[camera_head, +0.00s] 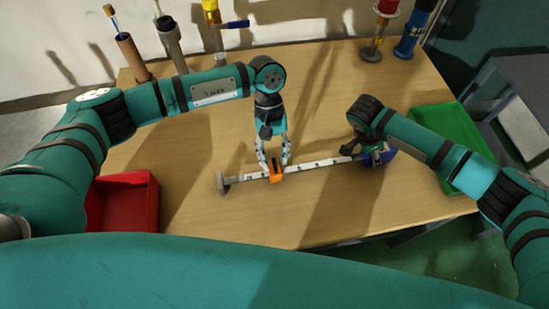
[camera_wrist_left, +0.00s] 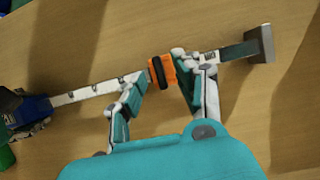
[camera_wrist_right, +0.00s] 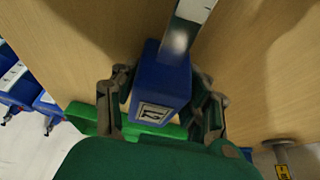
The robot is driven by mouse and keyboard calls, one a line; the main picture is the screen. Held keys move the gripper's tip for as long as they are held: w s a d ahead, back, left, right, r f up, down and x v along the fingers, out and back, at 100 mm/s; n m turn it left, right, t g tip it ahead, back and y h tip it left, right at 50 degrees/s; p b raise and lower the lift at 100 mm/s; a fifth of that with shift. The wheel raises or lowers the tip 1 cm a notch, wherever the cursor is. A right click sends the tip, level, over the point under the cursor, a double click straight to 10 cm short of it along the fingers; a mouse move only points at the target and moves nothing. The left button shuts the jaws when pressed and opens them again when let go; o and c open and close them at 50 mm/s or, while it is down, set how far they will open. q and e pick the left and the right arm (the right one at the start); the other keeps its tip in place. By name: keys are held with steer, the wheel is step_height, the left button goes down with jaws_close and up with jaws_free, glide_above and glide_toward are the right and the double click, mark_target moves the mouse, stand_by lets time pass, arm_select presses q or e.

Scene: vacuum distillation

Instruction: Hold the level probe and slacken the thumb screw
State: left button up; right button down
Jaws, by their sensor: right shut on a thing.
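The level probe is a long white graduated bar (camera_head: 318,164) lying across the table. It has a grey end plate (camera_head: 223,183) at the left and a blue head at the right. An orange slider (camera_head: 275,173) with a black band sits on the bar; it also shows in the left wrist view (camera_wrist_left: 168,71). The thumb screw cannot be told apart clearly. My left gripper (camera_wrist_left: 160,70) is open, its fingers on either side of the slider; contact is unclear. My right gripper (camera_wrist_right: 162,105) is shut on the blue head (camera_wrist_right: 160,92), with fingers on both sides.
A red tray (camera_head: 150,180) stands at the left and a green tray (camera_head: 413,118) at the right. Brown and grey cylinders (camera_head: 133,55) stand at the back left. A red-topped stand (camera_head: 380,30) and a blue bottle (camera_head: 411,35) stand at the back right. The front table is clear.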

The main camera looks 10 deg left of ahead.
arm_select(q)
steer(key=shift+s+d+f, duration=0.1)
steer(key=shift+s+f, duration=0.15)
steer(key=shift+f, duration=0.35)
jaws_close()
